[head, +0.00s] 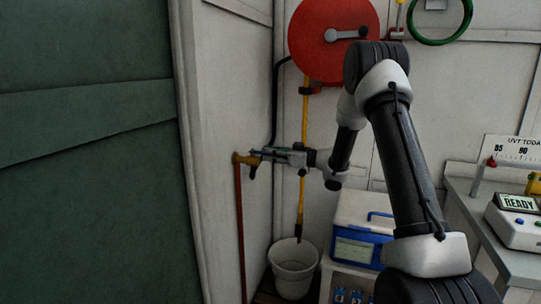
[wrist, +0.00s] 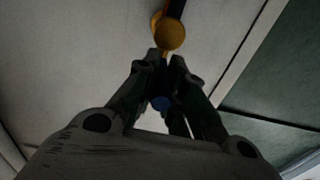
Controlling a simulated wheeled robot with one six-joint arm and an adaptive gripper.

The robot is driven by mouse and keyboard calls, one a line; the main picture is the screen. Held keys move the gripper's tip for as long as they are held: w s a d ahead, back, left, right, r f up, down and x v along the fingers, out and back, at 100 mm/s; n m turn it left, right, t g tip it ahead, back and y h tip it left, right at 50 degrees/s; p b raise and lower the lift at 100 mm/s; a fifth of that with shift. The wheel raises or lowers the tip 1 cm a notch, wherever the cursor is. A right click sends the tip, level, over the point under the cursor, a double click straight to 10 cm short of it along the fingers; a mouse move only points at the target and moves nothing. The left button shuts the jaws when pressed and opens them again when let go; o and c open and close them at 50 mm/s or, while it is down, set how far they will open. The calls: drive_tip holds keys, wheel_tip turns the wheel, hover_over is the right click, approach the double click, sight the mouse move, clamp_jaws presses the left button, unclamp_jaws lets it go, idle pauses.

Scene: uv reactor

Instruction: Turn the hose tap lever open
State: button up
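The brass hose tap (head: 243,159) is on the pale wall at the top of a red-brown pipe (head: 240,225). In the wrist view, the tap's yellow body (wrist: 170,35) is just beyond my fingertips. A dark lever with a blue end (wrist: 160,103) points back from the tap between my fingers. My gripper (head: 262,153) reaches the tap from the right in the head view. In the wrist view, my gripper (wrist: 165,62) has its fingers close together on both sides of the lever and appears shut on it. The finger contact is dark and partly hidden.
A red hose reel (head: 330,40) hangs above, with a black hose running down the corner. A yellow pole (head: 303,160) stands near a white bucket (head: 293,268). A blue and white box (head: 362,230) and a grey bench (head: 490,225) are to the right. A green panel (head: 85,150) is left.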

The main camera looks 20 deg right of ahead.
drive_tip(key=shift+o, duration=1)
drive_tip(key=shift+w+r, duration=0.15)
drive_tip(key=shift+r, duration=0.1)
drive_tip(key=v, duration=1.2)
drive_tip(key=shift+f, duration=0.15)
